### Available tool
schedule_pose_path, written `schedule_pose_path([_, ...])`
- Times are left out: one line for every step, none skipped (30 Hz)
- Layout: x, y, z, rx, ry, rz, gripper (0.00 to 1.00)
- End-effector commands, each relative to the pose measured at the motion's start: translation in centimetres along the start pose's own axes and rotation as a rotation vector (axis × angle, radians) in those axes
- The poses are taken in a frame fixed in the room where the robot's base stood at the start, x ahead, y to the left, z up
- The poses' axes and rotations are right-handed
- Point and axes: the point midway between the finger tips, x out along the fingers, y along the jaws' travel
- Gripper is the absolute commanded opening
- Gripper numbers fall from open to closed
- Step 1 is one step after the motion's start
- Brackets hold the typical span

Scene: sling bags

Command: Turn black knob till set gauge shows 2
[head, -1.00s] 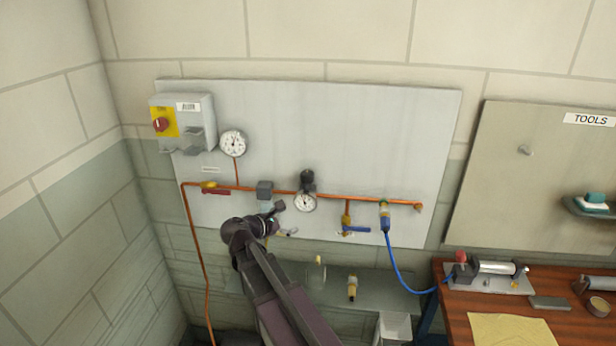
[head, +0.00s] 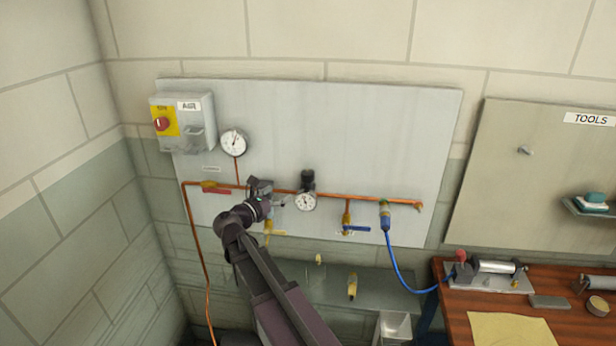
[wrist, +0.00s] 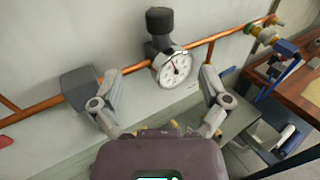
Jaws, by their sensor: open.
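The black knob (head: 307,177) sits upright on top of the regulator on the copper pipe; it also shows in the wrist view (wrist: 160,20). Just below it is a small round white gauge (head: 305,202), whose dial faces me in the wrist view (wrist: 174,68). Its needle is too small to read surely. My gripper (head: 277,193) is at pipe height, left of the knob in the head view. In the wrist view my gripper (wrist: 160,78) is open and empty, with its fingers spread to either side below the gauge. The knob lies beyond the fingertips, untouched.
A grey block (wrist: 80,85) on the copper pipe (head: 365,198) is close to my left finger in the wrist view. A larger gauge (head: 233,142) is at upper left. A blue-handled valve (head: 355,229) and blue hose (head: 395,265) are right. Board above the knob is clear.

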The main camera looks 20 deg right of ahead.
Motion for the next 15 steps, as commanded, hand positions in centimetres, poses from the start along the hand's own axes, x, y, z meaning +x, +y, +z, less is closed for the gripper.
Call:
schedule_pose_path([0.3, 0.0, 0.0, 0.000, 0.000, -0.001, 0.96])
schedule_pose_path([0.5, 0.0, 0.0, 0.000, 0.000, -0.001, 0.96])
schedule_pose_path([0.8, 0.0, 0.0, 0.001, 0.000, -0.001, 0.96])
schedule_pose_path([1.0, 0.0, 0.0, 0.001, 0.000, -0.002, 0.96])
schedule_pose_path([1.3, 0.0, 0.0, 0.001, 0.001, -0.002, 0.96])
schedule_pose_path([1.6, 0.0, 0.0, 0.001, 0.001, -0.002, 0.96])
schedule_pose_path([2.0, 0.0, 0.0, 0.001, 0.001, -0.002, 0.96])
schedule_pose_path([2.3, 0.0, 0.0, 0.001, 0.001, -0.002, 0.96])
schedule_pose_path([2.8, 0.0, 0.0, 0.001, 0.001, -0.003, 0.96])
schedule_pose_path([3.2, 0.0, 0.0, 0.001, 0.001, -0.003, 0.96])
schedule_pose_path([3.6, 0.1, 0.0, 0.001, 0.001, -0.003, 0.96])
schedule_pose_path([4.2, 0.1, 0.0, 0.001, 0.001, -0.003, 0.96])
schedule_pose_path([4.6, 0.1, 0.0, 0.001, 0.001, -0.003, 0.96])
schedule_pose_path([5.0, 0.0, 0.0, 0.001, 0.001, -0.003, 0.96])
schedule_pose_path([5.7, 0.0, 0.0, 0.001, 0.001, -0.003, 0.96])
